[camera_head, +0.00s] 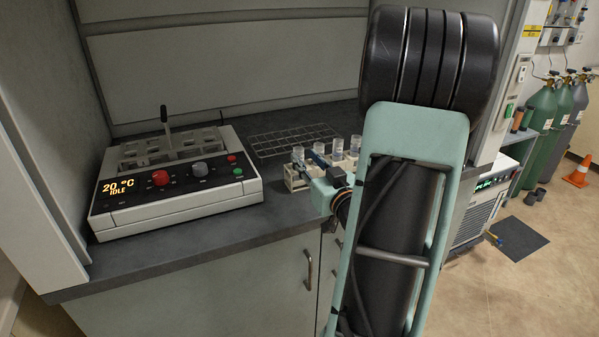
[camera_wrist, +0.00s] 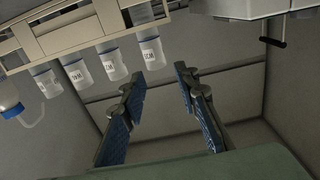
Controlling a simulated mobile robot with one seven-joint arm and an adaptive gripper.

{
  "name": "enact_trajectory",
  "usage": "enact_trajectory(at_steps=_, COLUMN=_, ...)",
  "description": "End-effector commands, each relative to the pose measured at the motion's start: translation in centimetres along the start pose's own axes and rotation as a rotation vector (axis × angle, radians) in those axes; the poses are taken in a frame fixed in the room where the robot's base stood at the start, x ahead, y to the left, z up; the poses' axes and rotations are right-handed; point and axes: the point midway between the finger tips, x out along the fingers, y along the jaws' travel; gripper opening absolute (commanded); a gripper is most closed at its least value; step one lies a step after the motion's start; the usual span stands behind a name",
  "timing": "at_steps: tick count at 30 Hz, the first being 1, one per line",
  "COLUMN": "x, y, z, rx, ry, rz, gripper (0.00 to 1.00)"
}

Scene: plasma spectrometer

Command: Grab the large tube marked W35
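Several capped clear tubes with white labels stand in a pale rack (camera_head: 293,184) on the bench in the head view. The wrist view is upside down, with the rack (camera_wrist: 62,40) at upper left and tubes (camera_wrist: 150,48), (camera_wrist: 112,64), (camera_wrist: 75,73), (camera_wrist: 45,82) pointing down in the picture. Their labels carry small dark print, too small to tell surely which reads W35. My gripper (camera_wrist: 160,76) is open and empty, its blue-padded fingers apart. The nearest tube in the picture lies just beyond the left fingertip. In the head view my arm hides part of the rack and gripper.
A heating block (camera_head: 175,185) showing 20 °C IDLE stands left on the bench, with an upright handle (camera_head: 165,125). An empty wire rack (camera_head: 290,138) lies behind the tubes. The hood's walls enclose the bench. A small bottle (camera_wrist: 10,102) shows at the wrist view's left edge.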

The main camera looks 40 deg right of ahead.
Motion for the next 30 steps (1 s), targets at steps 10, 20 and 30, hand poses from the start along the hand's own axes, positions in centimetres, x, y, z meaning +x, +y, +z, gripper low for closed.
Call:
enact_trajectory(at_steps=10, x=3.7, y=0.3, z=0.4, rx=0.002, ry=0.000, rz=0.000, gripper=0.29)
enact_trajectory(at_steps=20, x=6.5, y=0.4, z=0.4, rx=0.000, ry=0.000, rz=0.002, gripper=0.29)
enact_trajectory(at_steps=30, x=6.4, y=0.4, z=0.4, rx=0.000, ry=0.000, rz=0.002, gripper=0.08)
